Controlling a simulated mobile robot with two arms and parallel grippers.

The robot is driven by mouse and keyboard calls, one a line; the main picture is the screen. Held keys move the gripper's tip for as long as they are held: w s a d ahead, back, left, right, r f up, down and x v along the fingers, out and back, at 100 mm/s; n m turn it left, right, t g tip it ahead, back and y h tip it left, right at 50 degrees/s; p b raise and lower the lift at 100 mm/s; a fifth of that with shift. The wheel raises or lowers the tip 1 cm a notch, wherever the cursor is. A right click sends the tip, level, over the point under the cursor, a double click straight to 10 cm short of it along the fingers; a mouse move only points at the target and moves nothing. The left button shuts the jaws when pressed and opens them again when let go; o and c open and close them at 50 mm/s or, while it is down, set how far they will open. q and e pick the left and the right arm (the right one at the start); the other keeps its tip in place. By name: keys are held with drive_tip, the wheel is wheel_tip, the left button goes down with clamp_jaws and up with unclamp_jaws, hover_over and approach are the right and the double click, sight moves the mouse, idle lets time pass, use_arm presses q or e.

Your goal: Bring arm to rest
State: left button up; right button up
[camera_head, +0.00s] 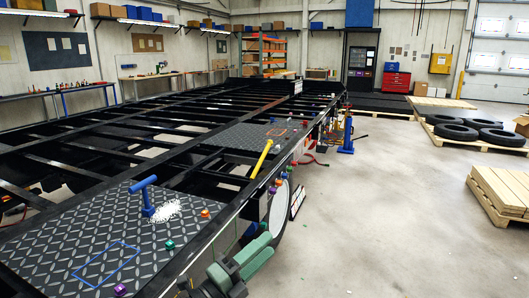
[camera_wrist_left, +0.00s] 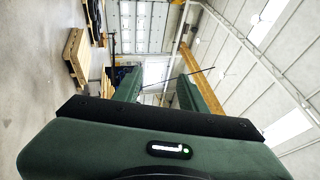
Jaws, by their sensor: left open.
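My left gripper (camera_head: 258,252) is at the bottom middle of the head view, beside the near right edge of the black trailer frame (camera_head: 190,262). Its green fingers are apart, and I see nothing held between them. In the left wrist view, the two fingers of the left gripper (camera_wrist_left: 158,88) stand apart with the far wall and a garage door showing between them. My right gripper is not in either view.
A blue T-shaped tool (camera_head: 147,197) stands on the tread plate (camera_head: 60,230) beside white granules (camera_head: 167,211). A yellow bar (camera_head: 262,158) lies near the trailer's right edge. Tires (camera_head: 455,131) and stacked boards (camera_head: 502,190) stand on the right. The floor between is mostly clear.

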use_arm(q)
drive_tip(key=s+a+f+n+y, duration=0.3)
drive_tip(key=a+f+n+y, duration=0.45)
drive_tip(key=n, duration=0.25)
drive_tip(key=s+a+f+n+y, duration=0.4)
drive_tip(key=a+f+n+y, duration=0.3)
drive_tip(key=a+n, duration=0.3)
drive_tip(key=s+a+f+n+g, duration=0.1)
drive_tip(key=s+f+n+g, duration=0.35)
drive_tip(key=s, duration=0.75)
drive_tip(key=s+a+f+n+g, duration=0.2)
drive_tip(key=s+f+g, duration=0.5)
drive_tip(key=s, duration=0.6)
wheel_tip(320, 180, down, 27)
drive_tip(key=s, duration=0.2)
drive_tip(key=s+a+f+g, duration=0.2)
drive_tip(key=s+f, duration=1.5)
drive_tip(key=shift+a+y, duration=0.25)
drive_tip(key=shift+y, duration=0.2)
